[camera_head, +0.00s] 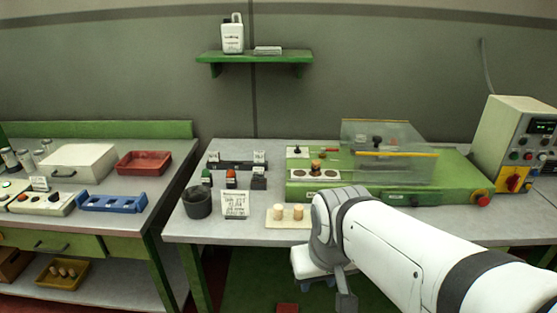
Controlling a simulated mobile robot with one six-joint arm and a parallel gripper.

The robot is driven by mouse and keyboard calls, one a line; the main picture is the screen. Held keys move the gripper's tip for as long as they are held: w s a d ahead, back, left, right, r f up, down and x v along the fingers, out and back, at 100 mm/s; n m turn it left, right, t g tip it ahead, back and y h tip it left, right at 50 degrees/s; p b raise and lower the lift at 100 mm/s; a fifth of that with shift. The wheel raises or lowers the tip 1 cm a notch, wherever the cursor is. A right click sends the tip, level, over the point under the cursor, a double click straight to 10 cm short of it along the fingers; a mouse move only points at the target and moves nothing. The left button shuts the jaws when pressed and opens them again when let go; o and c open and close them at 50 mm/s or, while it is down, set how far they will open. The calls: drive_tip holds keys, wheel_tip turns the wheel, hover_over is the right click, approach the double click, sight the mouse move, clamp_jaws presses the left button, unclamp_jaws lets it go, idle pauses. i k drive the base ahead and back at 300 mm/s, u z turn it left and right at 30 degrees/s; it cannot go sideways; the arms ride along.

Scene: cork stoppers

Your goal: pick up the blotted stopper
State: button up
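Two pale cork stoppers, a left one (278,211) and a right one (298,212), stand upright side by side on a small cream board (270,222) near the table's front edge. Several more stoppers (63,271) stand in a yellow tray (62,284) on the lower shelf at left. All are too small to show which one is blotted. My white arm comes in from the lower right, its bend just right of the board. A dark part at the arm's end (345,296) hangs below the table edge. My gripper's fingers cannot be made out there.
A dark cup (198,203) and a white sign (235,204) stand left of the board. Behind it is a green machine (440,185) with a clear cover (385,145). A blue rack (112,202) and red tray (144,163) are on the left table.

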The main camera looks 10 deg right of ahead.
sight(316, 165)
drive_tip(key=z, duration=0.15)
drive_tip(key=i, duration=0.85)
drive_tip(key=u, duration=0.1)
